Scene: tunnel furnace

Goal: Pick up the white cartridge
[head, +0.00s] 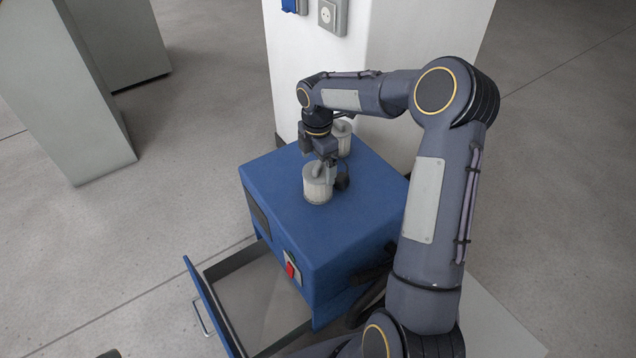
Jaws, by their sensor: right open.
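The white cartridge (317,189) is a short cylinder with a knob-like top, standing upright on top of the blue furnace box (270,192). My right gripper (324,168) points down at the cartridge's top, with its jaws open. The fingers are small and partly overlap the top, so I cannot tell whether they touch it. A second whitish cylinder (343,132) stands behind, near the back of the box, partly hidden by my right gripper. My left gripper is not in view.
An open drawer (222,313) sticks out of the box at the lower left and looks empty. A red switch (291,270) sits on the box's front. A white pillar (385,40) with sockets (332,15) rises behind. Grey panels (75,90) stand at the upper left.

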